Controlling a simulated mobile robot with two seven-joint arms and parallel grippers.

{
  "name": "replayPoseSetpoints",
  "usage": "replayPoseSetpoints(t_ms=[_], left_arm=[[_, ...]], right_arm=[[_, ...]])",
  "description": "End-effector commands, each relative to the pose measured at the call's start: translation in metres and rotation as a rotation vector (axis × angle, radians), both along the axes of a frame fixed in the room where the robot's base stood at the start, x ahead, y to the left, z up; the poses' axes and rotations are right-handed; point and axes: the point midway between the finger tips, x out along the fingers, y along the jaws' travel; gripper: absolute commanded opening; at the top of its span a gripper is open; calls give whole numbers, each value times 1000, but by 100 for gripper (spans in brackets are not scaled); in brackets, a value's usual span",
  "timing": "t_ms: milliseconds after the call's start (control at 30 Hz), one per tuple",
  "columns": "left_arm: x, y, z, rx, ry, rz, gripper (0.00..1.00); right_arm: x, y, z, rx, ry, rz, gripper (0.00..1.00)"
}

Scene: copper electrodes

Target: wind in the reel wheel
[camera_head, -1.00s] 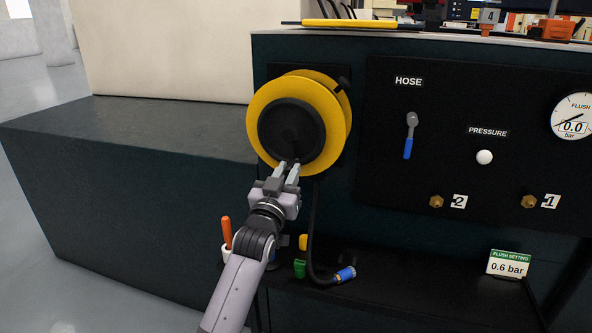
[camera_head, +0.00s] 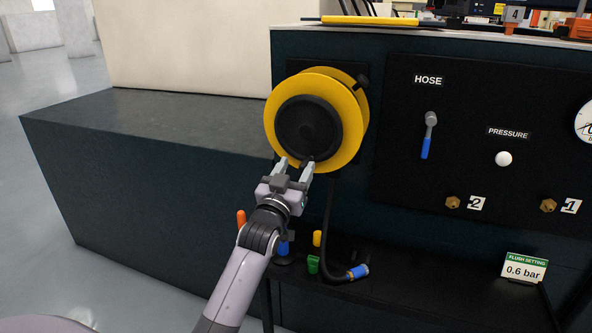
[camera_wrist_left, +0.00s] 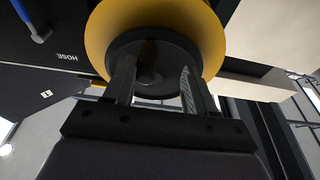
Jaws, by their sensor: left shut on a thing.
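The reel wheel (camera_head: 352,120) is a yellow disc with a black round hub (camera_head: 308,125), mounted on the dark cabinet front. In the left wrist view the fingers stand on both sides of the knob (camera_wrist_left: 150,76), in front of the black hub. A black hose (camera_head: 329,205) hangs from the reel to a blue end fitting (camera_head: 357,272) on the low shelf. My right gripper is not in view.
Right of the reel is a black panel with a blue-handled hose lever (camera_head: 428,135), a white pressure knob (camera_head: 503,158) and brass ports. Below, orange, yellow, green and blue pieces stand near my forearm. A dark bench (camera_head: 150,120) is at the left.

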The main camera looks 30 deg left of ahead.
Motion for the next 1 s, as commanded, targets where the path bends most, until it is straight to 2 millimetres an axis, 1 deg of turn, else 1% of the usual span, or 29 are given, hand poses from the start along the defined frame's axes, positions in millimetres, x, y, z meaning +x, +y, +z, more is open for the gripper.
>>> replayPoseSetpoints(t_ms=[33, 200, 533, 700, 900, 933, 1000], left_arm=[[-4, 3, 0, 0, 3, 8, 48], [-21, -1, 2, 0, 3, 7, 48], [-52, -10, 2, 0, 0, 4, 48], [-58, -12, 1, 0, 0, 2, 48], [-58, -13, 0, -1, -2, 1, 48], [-58, -13, 0, -1, -1, 1, 45], [-59, -14, -3, 1, 8, -2, 45]], right_arm=[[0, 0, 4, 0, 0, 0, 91], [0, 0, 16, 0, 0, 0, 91], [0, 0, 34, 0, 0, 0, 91], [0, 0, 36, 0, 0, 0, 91], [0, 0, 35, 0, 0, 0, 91], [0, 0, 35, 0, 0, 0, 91], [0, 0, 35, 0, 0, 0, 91]])
